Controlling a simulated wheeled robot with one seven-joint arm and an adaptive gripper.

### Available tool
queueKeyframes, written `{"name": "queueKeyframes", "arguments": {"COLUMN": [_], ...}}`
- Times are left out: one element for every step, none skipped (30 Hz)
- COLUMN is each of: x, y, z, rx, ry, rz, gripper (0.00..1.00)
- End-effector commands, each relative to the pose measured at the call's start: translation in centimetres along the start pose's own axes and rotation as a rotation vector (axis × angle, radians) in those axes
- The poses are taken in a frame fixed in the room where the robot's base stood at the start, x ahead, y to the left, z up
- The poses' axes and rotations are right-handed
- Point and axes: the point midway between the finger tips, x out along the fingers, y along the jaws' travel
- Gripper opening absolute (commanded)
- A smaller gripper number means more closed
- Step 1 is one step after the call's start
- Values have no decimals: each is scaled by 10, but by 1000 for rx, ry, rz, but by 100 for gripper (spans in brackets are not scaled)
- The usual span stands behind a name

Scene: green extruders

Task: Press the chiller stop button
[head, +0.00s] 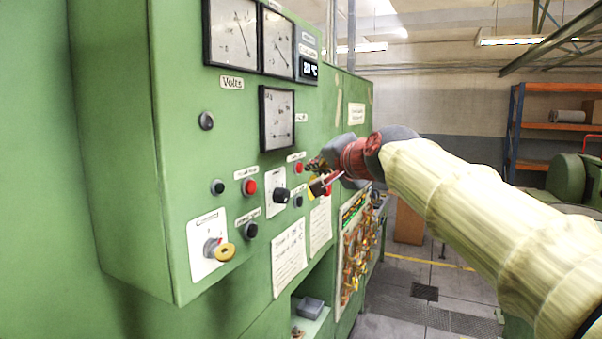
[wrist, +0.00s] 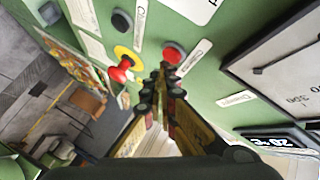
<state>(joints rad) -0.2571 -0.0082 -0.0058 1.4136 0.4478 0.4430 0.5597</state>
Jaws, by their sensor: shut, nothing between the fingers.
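A round red button (head: 299,168) with a small label above it is on the green control panel. In the wrist view the red button (wrist: 173,53) sits just ahead of the fingertips, beside a label that seems to start with "Chiller". My gripper (wrist: 168,73) is shut and empty, its fingertips pointing at the panel close by this button. I cannot tell whether they touch it. In the head view my gripper (head: 315,166) is just right of the button, partly covering the panel there.
A red mushroom button on a yellow ring (wrist: 123,69) is close beside the fingertips. A black button (wrist: 122,20) is farther away. Another red button (head: 249,187), a black rotary knob (head: 281,196) and a yellow-tagged switch (head: 222,252) are left on the panel. Gauges (head: 277,118) hang above.

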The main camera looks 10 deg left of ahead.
Motion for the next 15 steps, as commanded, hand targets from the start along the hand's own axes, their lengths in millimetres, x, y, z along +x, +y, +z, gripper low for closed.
{"name": "queueKeyframes", "arguments": {"x": [-2,-2,-3,-3,-3,-3,-3,-3,-3,-3,-3,-4,-4,-6,-8], "y": [3,3,3,3,2,2,2,2,2,2,2,3,4,5,7], "z": [-1,-1,-2,-2,-2,-2,-2,-2,-2,-2,-2,-3,-3,-4,-6], "rx": [0,0,0,0,0,0,0,0,0,0,0,0,1,1,1], "ry": [1,1,0,0,0,0,0,0,0,0,0,1,2,2,3], "rz": [0,0,0,0,0,0,0,0,0,0,0,0,0,0,0], "gripper": [0,0,0,0,0,0,0,0,0,0,0,0,0,0,0]}}
